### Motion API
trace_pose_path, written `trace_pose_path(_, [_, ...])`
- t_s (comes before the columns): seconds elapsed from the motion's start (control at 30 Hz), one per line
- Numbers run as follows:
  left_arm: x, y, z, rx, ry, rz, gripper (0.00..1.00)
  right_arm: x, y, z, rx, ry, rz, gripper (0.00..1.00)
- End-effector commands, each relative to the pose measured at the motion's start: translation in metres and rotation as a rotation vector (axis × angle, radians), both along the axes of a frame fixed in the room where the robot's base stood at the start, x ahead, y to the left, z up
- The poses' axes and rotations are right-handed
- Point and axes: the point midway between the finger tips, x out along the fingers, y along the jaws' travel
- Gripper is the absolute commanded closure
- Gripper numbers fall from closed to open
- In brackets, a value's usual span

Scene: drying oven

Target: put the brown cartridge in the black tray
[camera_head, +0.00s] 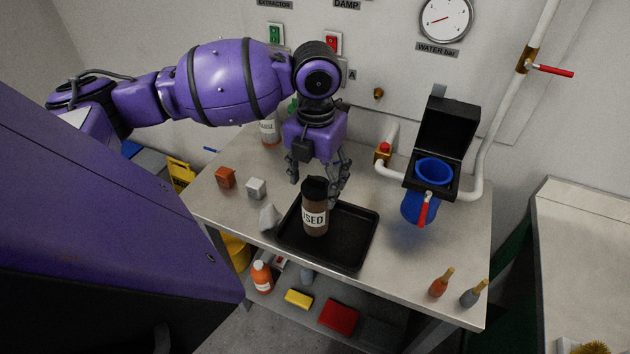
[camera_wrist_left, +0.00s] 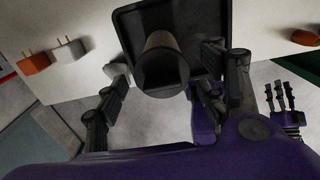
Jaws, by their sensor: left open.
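The brown cartridge (camera_head: 315,212) has a dark top and a white label reading "USED". It appears to stand upright in the left part of the black tray (camera_head: 352,258) on the bench. In the left wrist view the cartridge (camera_wrist_left: 163,66) overlaps the tray (camera_wrist_left: 128,24) near its edge. My left gripper (camera_head: 318,184) is open just behind and above the cartridge. In the left wrist view its fingers (camera_wrist_left: 166,80) are spread to either side of the cartridge, with gaps visible. My right gripper (camera_wrist_left: 280,97) shows at the right there, its fingers apart and empty, away from the tray.
An orange plug-like block (camera_head: 225,177), a white one (camera_head: 256,188) and a pale grey object (camera_head: 269,218) lie left of the tray. A black box with a blue container (camera_head: 433,171) and pipes stands at the back right.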

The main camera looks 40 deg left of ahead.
Motion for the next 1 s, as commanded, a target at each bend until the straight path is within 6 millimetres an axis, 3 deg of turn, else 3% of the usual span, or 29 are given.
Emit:
trace_pose_path(0.5, [0.001,-0.001,0.101,0.000,-0.004,0.000,0.35,-0.007,0.000,0.001,0.002,0.010,-0.004,0.60])
trace_pose_path(0.7, [0.000,-0.001,0.116,0.000,-0.001,0.000,0.35,-0.010,-0.003,0.000,-0.005,0.016,0.003,0.60])
trace_pose_path(1.0, [0.000,-0.001,0.117,0.001,0.000,0.000,0.35,-0.007,-0.003,0.001,-0.005,0.011,0.007,0.60])
